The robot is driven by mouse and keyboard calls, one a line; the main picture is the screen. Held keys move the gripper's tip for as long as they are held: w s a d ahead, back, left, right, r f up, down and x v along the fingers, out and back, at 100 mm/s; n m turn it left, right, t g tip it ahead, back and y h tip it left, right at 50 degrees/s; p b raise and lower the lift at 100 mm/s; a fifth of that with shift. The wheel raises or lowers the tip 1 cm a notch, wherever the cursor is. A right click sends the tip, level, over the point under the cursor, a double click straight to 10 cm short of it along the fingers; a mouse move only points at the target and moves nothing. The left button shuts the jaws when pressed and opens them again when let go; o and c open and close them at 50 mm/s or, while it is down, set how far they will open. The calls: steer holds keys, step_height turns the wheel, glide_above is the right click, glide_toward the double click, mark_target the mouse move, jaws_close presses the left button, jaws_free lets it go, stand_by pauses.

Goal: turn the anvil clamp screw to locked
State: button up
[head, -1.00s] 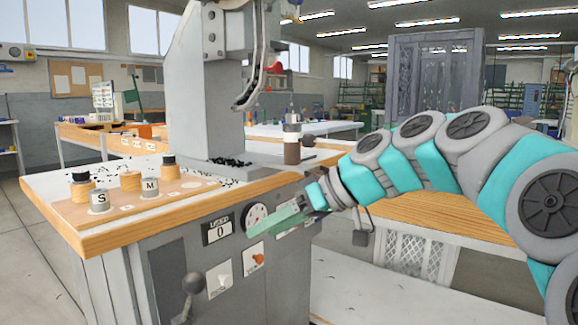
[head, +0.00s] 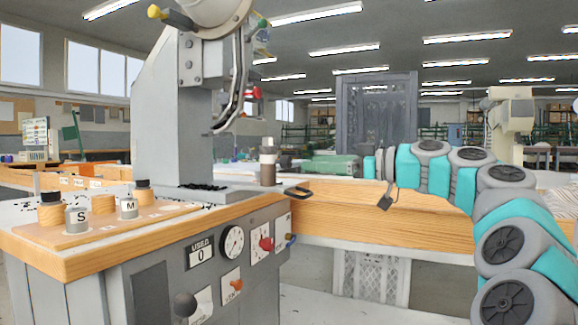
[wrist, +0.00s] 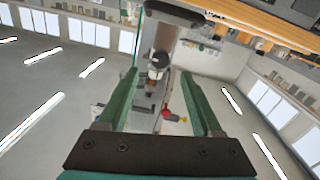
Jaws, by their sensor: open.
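My gripper (head: 335,165) is raised to the right of the press (head: 170,130), above the bench-top level and apart from everything. In the wrist view its two green fingers (wrist: 160,72) are spread with nothing between them in grip. A black loop handle (head: 298,191) sticks out at the bench's right corner. No label readable here tells me which one is the anvil clamp screw, nor its locked mark.
A round dial (head: 232,241) and a counter reading 0 (head: 200,254) are on the panel. Weights marked S (head: 77,220) and M (head: 129,208) stand on a wooden board at the left. A wood-edged bench (head: 400,233) runs behind my arm.

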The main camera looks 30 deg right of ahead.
mark_target(290, 162)
steer(key=shift+x, duration=3.2)
jaws_close()
